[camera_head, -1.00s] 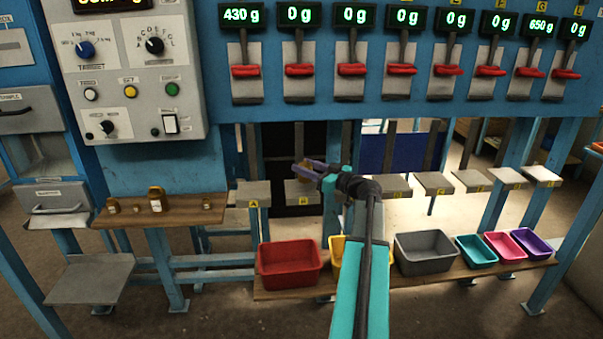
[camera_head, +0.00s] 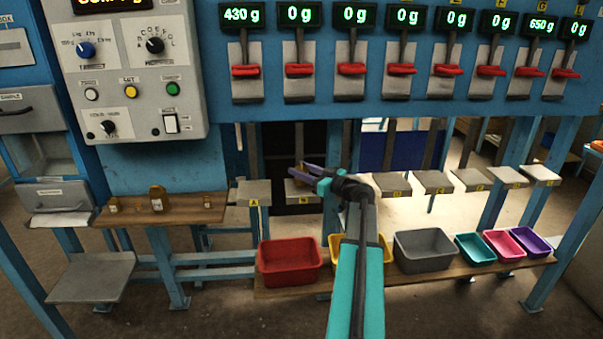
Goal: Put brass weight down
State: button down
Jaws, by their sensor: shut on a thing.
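I cannot tell whether the weight touches the pan. The second display (camera_head: 301,14) above reads 0 g. Other brass weights, the largest (camera_head: 157,198) among them, stand on a wooden shelf (camera_head: 190,209) to the left.
Pan A (camera_head: 254,192) is just left of the gripper; more pans run off to the right. Below is a plank with coloured bins, such as a red bin (camera_head: 290,262) and a grey bin (camera_head: 424,250). Red levers (camera_head: 299,70) hang above.

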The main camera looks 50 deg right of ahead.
jog(key=shift+f, duration=0.45)
jog(key=shift+f, duration=0.15)
jog(key=c, duration=1.1)
grip_release()
jog(key=s+b, duration=0.2)
jog(key=s, duration=1)
jog(key=shift+d, duration=0.35)
